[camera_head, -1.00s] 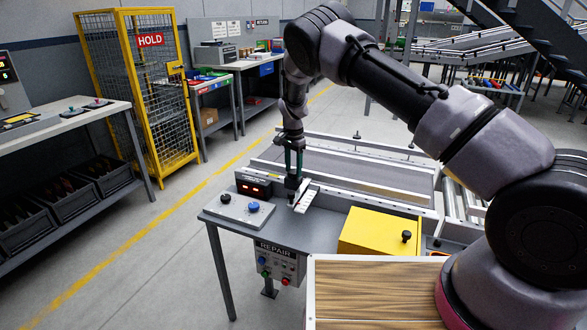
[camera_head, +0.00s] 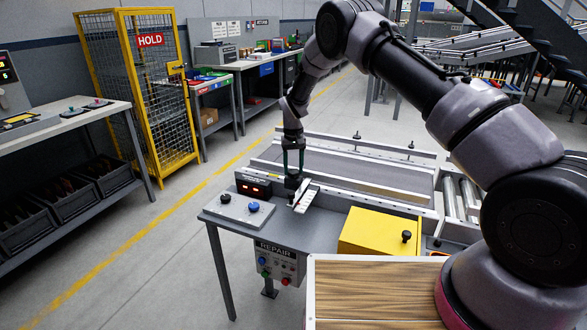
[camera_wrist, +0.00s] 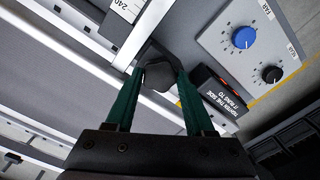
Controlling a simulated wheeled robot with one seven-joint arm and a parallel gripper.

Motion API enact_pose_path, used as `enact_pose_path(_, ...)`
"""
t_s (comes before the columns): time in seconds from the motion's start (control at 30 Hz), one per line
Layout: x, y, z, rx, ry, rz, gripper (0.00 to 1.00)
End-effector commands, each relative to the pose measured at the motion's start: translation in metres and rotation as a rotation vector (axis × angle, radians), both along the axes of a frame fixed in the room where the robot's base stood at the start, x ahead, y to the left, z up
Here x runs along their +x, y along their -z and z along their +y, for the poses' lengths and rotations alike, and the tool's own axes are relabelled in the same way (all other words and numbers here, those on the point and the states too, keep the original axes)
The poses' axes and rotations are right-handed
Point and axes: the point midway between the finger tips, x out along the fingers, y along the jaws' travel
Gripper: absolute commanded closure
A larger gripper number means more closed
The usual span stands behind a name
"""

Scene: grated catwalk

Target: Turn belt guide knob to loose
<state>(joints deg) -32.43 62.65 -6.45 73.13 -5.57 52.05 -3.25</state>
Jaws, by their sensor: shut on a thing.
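My gripper (camera_head: 293,172) points down over the repair table, beside the red-lit display. In the wrist view my gripper (camera_wrist: 160,75) has its green fingers closed around a dark knob (camera_wrist: 156,78), which sits next to the pale rail. The knob also shows as a dark shape under the fingers in the head view (camera_head: 293,183). Its setting cannot be read, since the fingers hide much of it. A white scale plate (camera_head: 306,198) with a dark and red mark lies just right of the knob.
A panel with a blue knob (camera_wrist: 243,38) and a black knob (camera_wrist: 271,74) is close by. The display box (camera_head: 253,187) stands left of my gripper. A conveyor bed with rails (camera_head: 350,165) lies behind. A yellow box (camera_head: 375,232) stands on the right.

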Motion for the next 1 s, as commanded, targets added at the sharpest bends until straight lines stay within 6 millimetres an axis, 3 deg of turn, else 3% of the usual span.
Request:
enact_pose_path(0.5, 0.0008, -0.0009, 0.0002, 0.001, -0.361, -0.002, 1.00)
enact_pose_path(1.0, 0.0008, -0.0008, 0.0003, 0.000, -0.442, -0.002, 1.00)
